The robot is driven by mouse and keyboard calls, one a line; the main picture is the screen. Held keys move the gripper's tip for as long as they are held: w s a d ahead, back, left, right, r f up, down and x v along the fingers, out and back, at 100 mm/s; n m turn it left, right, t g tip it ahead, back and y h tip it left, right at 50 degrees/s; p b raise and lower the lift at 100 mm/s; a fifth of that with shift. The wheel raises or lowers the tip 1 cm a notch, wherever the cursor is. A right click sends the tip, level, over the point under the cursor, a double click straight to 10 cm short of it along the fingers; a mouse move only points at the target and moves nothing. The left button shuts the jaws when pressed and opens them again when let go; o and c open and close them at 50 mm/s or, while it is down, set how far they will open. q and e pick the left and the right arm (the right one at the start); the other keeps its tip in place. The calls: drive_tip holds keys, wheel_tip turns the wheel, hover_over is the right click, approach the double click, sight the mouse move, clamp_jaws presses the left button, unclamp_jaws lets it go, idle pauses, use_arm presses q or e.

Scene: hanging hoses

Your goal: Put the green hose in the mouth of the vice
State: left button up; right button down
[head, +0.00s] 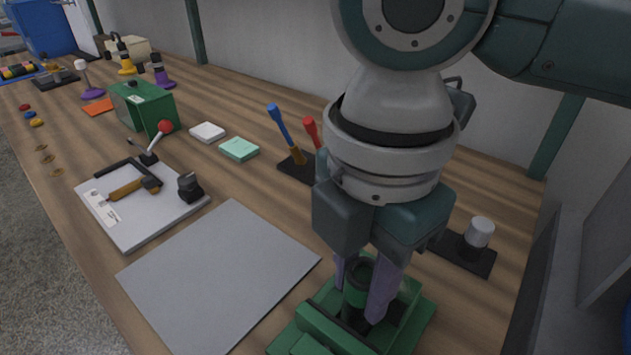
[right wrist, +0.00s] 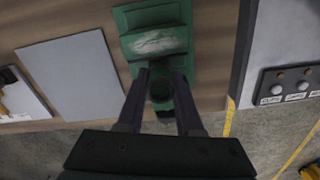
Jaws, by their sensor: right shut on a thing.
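My right gripper (head: 361,292) points down at the front right of the bench, shut on the short green hose (head: 357,272) between its two purple-grey fingers. The green vice (head: 322,330) stands directly beneath, and the hose's lower end is over or within the dark gap between its jaws; its exact depth cannot be told. In the right wrist view the fingers flank the dark round hose (right wrist: 161,90), with the vice (right wrist: 155,17) behind it. My left gripper is not in view.
A grey mat (head: 220,275) lies left of the vice. A white board with a hammer (head: 130,188) is farther left. A black base with a grey knob (head: 478,234) stands to the right. Blue and red-handled tools (head: 278,122) stand in a dark holder behind.

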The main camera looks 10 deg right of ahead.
drive_tip(key=c, duration=0.6)
unclamp_jaws()
drive_tip(key=shift+f, duration=0.1)
drive_tip(key=shift+o, duration=0.2)
wheel_tip(320, 180, up, 12)
drive_tip(key=p, duration=0.2)
